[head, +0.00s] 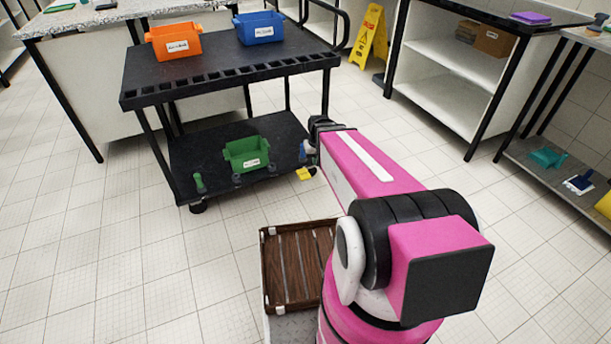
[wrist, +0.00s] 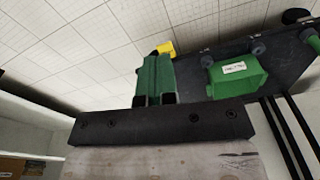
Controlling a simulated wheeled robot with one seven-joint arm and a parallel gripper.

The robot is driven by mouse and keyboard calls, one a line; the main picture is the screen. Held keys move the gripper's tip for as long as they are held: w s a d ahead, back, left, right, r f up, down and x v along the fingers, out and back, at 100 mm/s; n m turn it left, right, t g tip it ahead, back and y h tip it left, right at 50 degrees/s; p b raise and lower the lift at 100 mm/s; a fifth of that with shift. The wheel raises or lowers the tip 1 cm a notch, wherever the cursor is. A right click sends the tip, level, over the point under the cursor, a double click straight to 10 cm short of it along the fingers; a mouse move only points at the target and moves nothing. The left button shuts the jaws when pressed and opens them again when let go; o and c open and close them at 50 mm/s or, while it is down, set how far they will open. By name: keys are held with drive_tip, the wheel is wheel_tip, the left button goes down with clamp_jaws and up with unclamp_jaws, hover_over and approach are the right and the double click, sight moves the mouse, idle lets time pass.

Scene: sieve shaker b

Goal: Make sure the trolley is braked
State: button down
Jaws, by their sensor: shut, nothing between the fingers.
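The black two-shelf trolley (head: 228,72) stands in front of me in the head view, and its lower shelf fills the upper right of the wrist view (wrist: 290,72). A yellow pedal-like piece (head: 305,174) sticks out at the lower shelf's near right corner. It shows just beyond my fingertips in the wrist view (wrist: 167,47). My gripper (wrist: 153,58) is shut and empty, its green fingers close to that piece. I cannot tell whether they touch it, nor whether it is up or down. A green upright piece (head: 199,183) is at the shelf's left end. A caster (head: 198,206) shows below.
An orange bin (head: 174,41) and a blue bin (head: 260,28) stand on the trolley's top shelf, a green bin (head: 247,153) on the lower one. A yellow floor sign (head: 370,37) stands behind. Benches flank the trolley. The tiled floor at left is clear.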

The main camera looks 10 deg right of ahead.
drive_tip(key=n+t, duration=0.2)
hover_over(306, 178)
drive_tip(key=s, duration=0.2)
wheel_tip(306, 178, down, 18)
drive_tip(key=shift+w+d+r, duration=0.1)
drive_tip(key=shift+d+r, duration=0.05)
drive_tip(key=shift+d, duration=0.1)
drive_tip(key=x, duration=1.2)
drive_tip(key=shift+a+f, duration=0.15)
drive_tip(key=shift+f, duration=0.25)
drive_tip(key=shift+s+f, duration=0.2)
drive_tip(key=shift+f, duration=0.4)
drive_tip(key=shift+s+f+t+y, duration=0.3)
drive_tip(key=shift+f+t+y, duration=0.1)
drive_tip(key=shift+t, duration=0.2)
drive_tip(key=shift+s+f+t, duration=0.2)
drive_tip(key=shift+s+t, duration=0.05)
drive_tip(key=shift+t, duration=0.15)
drive_tip(key=shift+s+d+f+t, duration=0.15)
drive_tip(key=shift+d+f+t, duration=0.05)
drive_tip(key=shift+f+t, duration=0.3)
drive_tip(key=shift+s+d+f, duration=0.1)
drive_tip(key=shift+s+f, duration=0.15)
drive_tip(key=shift+f, duration=0.5)
drive_tip(key=shift+s+f, duration=0.25)
drive_tip(key=shift+f, duration=0.5)
